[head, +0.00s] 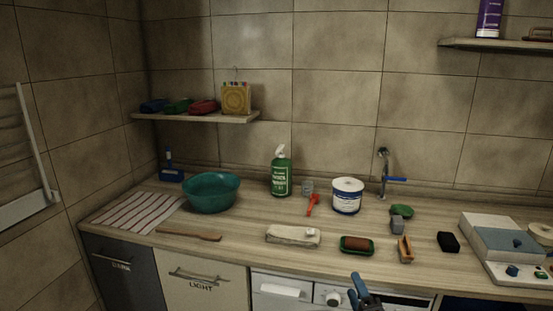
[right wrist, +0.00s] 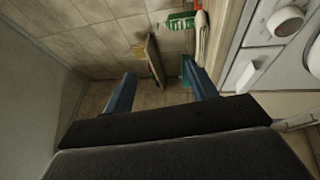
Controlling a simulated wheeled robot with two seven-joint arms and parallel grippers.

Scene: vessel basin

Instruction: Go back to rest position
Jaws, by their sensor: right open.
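My right gripper (head: 360,290) shows at the bottom of the head view, in front of the counter's front edge, with blue fingers. In the right wrist view its two blue fingers (right wrist: 160,88) stand wide apart with nothing between them. It touches no object that I can see. My left gripper is in neither view.
The wooden counter (head: 225,245) holds a teal basin (head: 210,192), a striped cloth (head: 140,210), a green bottle (head: 280,175), a white tub (head: 347,195), a folded cloth (head: 292,236) and a brush in a green dish (head: 357,245). A white appliance (head: 490,245) stands at right.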

